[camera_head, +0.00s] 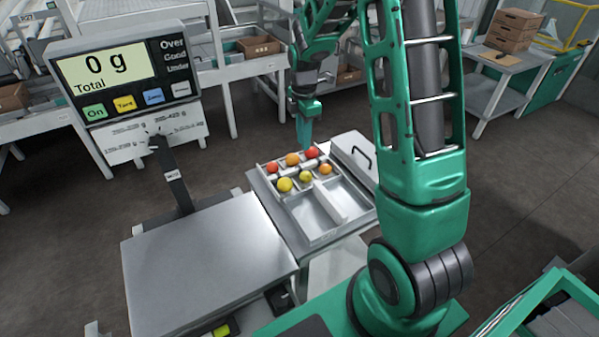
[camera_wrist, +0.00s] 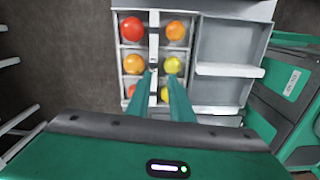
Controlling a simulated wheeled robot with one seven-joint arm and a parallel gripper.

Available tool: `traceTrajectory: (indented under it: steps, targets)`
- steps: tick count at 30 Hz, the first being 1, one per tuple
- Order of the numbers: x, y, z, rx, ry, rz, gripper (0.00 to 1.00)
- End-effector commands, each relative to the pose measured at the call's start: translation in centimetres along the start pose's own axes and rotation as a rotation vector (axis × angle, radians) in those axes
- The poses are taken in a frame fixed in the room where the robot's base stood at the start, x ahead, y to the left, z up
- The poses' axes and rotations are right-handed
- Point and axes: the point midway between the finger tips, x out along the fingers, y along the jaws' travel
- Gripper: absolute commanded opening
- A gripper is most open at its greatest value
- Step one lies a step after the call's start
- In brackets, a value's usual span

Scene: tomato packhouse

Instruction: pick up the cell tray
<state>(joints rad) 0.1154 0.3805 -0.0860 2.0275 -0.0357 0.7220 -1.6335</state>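The cell tray (camera_head: 298,171) is a light grey tray whose cells hold several red, orange and yellow tomatoes. It sits at the far end of a metal stand beside the scale. In the wrist view the cell tray (camera_wrist: 154,22) lies below me, with two columns of cells and a central strip between them. My gripper (camera_wrist: 159,74) points down over this strip, its two green fingers slightly apart on either side of it. In the head view my gripper (camera_head: 304,146) is at the tray's far side. Whether the fingers touch the strip is hard to tell.
An empty two-part bin (camera_head: 312,215) adjoins the tray, and a handled lid or box (camera_head: 355,155) stands to its right. The scale platform (camera_head: 205,265) is empty; its display (camera_head: 105,67) reads 0 g. Benches with boxes line the back.

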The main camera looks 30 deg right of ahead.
Motion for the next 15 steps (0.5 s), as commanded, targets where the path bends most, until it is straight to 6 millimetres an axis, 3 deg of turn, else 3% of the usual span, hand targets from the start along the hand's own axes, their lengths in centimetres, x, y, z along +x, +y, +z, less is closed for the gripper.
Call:
traceTrajectory:
  steps: [4,15]
  targets:
    - [1.5,1.2,-0.6,-0.091,0.006,-0.001,0.20]
    - [6.3,1.4,-0.7,-0.106,0.008,-0.002,0.20]
